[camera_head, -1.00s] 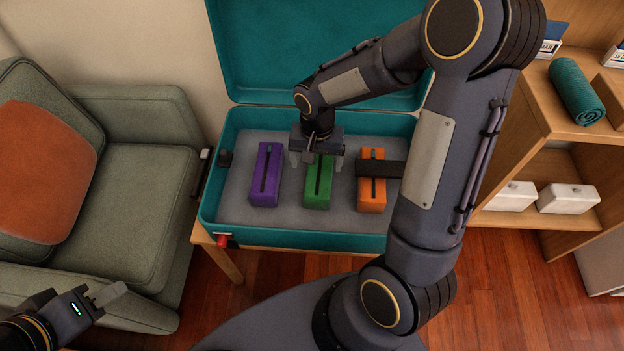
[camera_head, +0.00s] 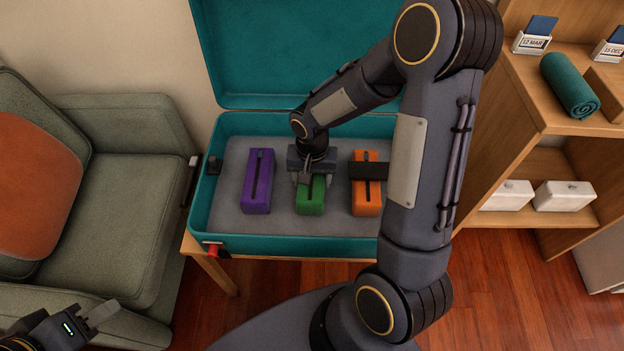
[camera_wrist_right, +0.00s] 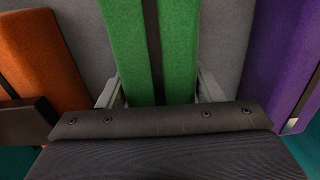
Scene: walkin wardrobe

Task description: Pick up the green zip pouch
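The green zip pouch (camera_head: 310,202) lies in the open teal suitcase, between a purple pouch (camera_head: 257,185) and an orange pouch (camera_head: 365,195). My right gripper (camera_head: 312,182) is down over its far part, with one finger along each long side. In the right wrist view the green pouch (camera_wrist_right: 180,45) fills the space between the fingertips (camera_wrist_right: 158,85), with no clear gap. The gripper looks shut on it. The pouch's far end is hidden under the gripper. My left gripper (camera_head: 102,316) is at the lower left, empty; its finger opening is unclear.
The suitcase (camera_head: 300,243) stands on a wooden stand, its lid up behind. A black strap or bar (camera_head: 370,171) crosses the orange pouch. A sofa (camera_head: 110,210) is on the left. A wooden shelf (camera_head: 540,100) with a rolled teal towel (camera_head: 570,86) is on the right.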

